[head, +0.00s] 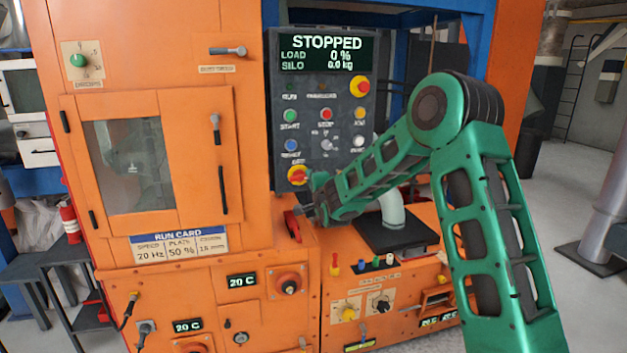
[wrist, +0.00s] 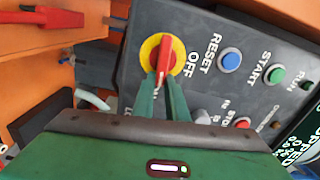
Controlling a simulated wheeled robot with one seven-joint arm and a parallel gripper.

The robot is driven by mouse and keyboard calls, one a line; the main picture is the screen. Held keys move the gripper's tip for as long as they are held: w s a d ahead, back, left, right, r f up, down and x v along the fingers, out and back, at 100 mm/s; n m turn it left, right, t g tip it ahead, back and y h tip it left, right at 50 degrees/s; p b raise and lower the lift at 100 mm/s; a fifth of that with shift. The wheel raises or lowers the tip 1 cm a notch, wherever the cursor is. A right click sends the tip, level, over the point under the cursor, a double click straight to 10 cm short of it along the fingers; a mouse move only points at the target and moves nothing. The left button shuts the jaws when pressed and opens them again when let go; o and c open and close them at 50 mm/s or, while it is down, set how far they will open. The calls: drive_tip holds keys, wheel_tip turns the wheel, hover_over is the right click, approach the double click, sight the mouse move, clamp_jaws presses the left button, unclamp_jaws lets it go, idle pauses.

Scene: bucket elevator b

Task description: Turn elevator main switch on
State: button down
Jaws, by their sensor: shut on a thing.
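The elevator main switch (head: 297,174) is a red handle on a yellow disc at the lower left of the dark control panel (head: 351,97). In the wrist view the red handle (wrist: 165,52) lies along the gripper's line, with the word OFF printed beside the disc. My gripper (head: 305,184) has reached the switch from the lower right. In the wrist view its two green fingers (wrist: 163,82) are closed around the near end of the handle. The fingers hide that end. The display (head: 327,52) reads STOPPED, load 0 %, silo 0.0 kg.
A red and yellow button (head: 360,85) and several coloured buttons sit on the same panel. A red lever (head: 292,226) stands just below the switch. A pale pipe (head: 391,208) rises from a dark plate under my arm. The orange cabinet (head: 245,140) is on the left.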

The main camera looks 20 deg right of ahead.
drive_tip(key=shift+s+a+f+m, duration=0.15)
drive_tip(key=shift+a+f+m, duration=0.35)
drive_tip(key=shift+f, duration=0.1)
drive_tip(key=shift+a, duration=0.1)
drive_tip(key=c, duration=1.8)
unclamp_jaws()
drive_tip(key=shift+o, duration=0.2)
drive_tip(key=shift+r, duration=0.15)
drive_tip(key=shift+d+r, duration=0.15)
drive_tip(key=shift+d, duration=0.25)
drive_tip(key=s, duration=1)
drive_tip(key=shift+s, duration=0.2)
drive_tip(key=shift+o, duration=0.4)
